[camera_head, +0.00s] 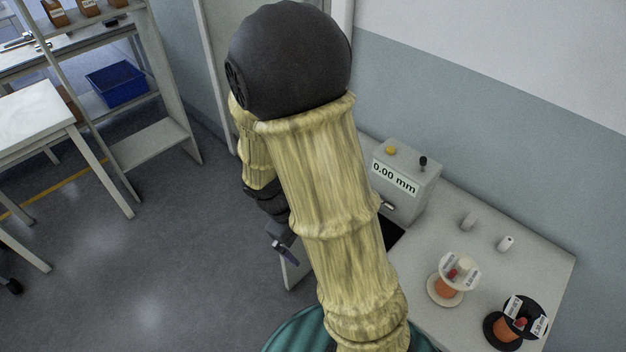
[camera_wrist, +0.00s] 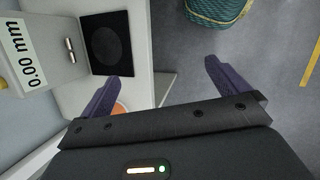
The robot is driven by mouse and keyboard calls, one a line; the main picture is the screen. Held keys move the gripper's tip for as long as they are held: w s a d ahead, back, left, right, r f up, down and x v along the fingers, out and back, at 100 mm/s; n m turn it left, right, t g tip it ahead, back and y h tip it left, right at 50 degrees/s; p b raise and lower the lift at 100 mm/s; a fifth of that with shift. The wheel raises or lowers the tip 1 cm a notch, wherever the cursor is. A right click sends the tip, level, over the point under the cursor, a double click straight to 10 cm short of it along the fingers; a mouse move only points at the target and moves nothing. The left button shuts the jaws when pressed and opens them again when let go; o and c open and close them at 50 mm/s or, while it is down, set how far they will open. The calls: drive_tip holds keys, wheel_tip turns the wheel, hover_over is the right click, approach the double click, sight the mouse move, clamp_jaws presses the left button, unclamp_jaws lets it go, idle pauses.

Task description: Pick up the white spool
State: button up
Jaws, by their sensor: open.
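The white spool (camera_head: 441,292) stands on the bench at the lower right of the head view, wound with orange and with labels on its upper flange. My gripper (camera_head: 284,250) hangs left of the bench, beyond my arm and well apart from the spool. In the wrist view my gripper (camera_wrist: 166,78) has its two purple fingers wide apart with nothing between them. A bit of orange with a pale edge (camera_wrist: 119,109) shows behind the left finger; I cannot tell whether it is the white spool.
A black spool (camera_head: 497,333) stands close to the right of the white one. A grey box reading 0.00 mm (camera_head: 407,181) stands at the bench's (camera_head: 541,262) back left.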

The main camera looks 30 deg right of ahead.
drive_tip(key=w+d+f+n+t+h+b, duration=0.1)
drive_tip(key=w+d+f+n+h+b, duration=0.1)
drive_tip(key=w+d+f+n+h, duration=0.45)
drive_tip(key=w+a+f+n+t+h, duration=0.2)
drive_tip(key=w+a+n+t, duration=0.1)
drive_tip(key=w+n+t, duration=0.2)
drive_tip(key=w+a+f+n+t+h+b, duration=0.1)
drive_tip(key=w+a+n+t+h, duration=0.2)
drive_tip(key=w+n+t, duration=0.2)
drive_tip(key=shift+w+a+f+n, duration=0.3)
drive_tip(key=shift+w+f+n, duration=0.15)
drive_tip(key=shift+n, duration=0.5)
drive_tip(key=shift+w, duration=0.1)
drive_tip(key=p+x, duration=0.2)
drive_tip(key=x, duration=0.9)
drive_tip(key=shift+w+d+r, duration=0.1)
drive_tip(key=shift+w+d, duration=0.1)
drive_tip(key=shift+d, duration=0.05)
drive_tip(key=shift+w+d, duration=0.15)
drive_tip(key=shift+d, duration=0.15)
